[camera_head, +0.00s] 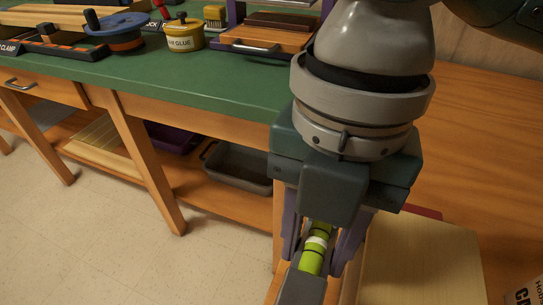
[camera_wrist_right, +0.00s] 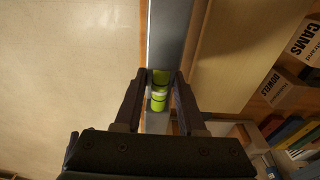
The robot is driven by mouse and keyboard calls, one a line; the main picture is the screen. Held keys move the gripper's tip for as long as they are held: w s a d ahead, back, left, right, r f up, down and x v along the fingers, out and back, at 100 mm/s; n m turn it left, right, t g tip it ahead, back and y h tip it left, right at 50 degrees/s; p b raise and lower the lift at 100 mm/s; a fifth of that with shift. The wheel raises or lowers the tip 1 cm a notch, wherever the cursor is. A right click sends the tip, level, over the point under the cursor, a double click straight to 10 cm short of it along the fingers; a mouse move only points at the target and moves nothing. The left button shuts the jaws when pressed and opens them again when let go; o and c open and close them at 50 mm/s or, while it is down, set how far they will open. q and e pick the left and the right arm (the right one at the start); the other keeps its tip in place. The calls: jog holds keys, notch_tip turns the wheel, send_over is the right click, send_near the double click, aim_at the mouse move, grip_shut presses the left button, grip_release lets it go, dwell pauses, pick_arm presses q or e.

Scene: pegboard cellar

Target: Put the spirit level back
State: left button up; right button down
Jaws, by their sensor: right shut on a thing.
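The spirit level (camera_head: 303,289) is a grey bar with a bright yellow-green vial. My right gripper (camera_head: 318,246) points down in the head view and is shut on the spirit level around its vial. In the right wrist view the level's grey bar (camera_wrist_right: 173,35) runs up out of the top of the picture, with the green vial between the fingers of my right gripper (camera_wrist_right: 159,88). The far end of the level is out of the picture. My left gripper is not in view.
A green-topped workbench (camera_head: 190,88) carries a yellow glue pot (camera_head: 184,34), a blue reel (camera_head: 118,30) and a wooden block with a handle (camera_head: 262,40). A grey tray (camera_head: 238,166) sits on its lower shelf.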

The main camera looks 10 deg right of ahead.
aim_at(308, 271)
notch_tip(308, 271, down, 6)
jog(key=shift+r+b, duration=0.2)
jog(key=shift+b, duration=0.4)
notch_tip(308, 271, down, 4)
jog(key=shift+r+b, duration=0.25)
jog(key=shift+b, duration=0.45)
jog(key=shift+f, duration=0.35)
jog(key=shift+f, duration=0.15)
jog(key=c, duration=0.5)
grip_release()
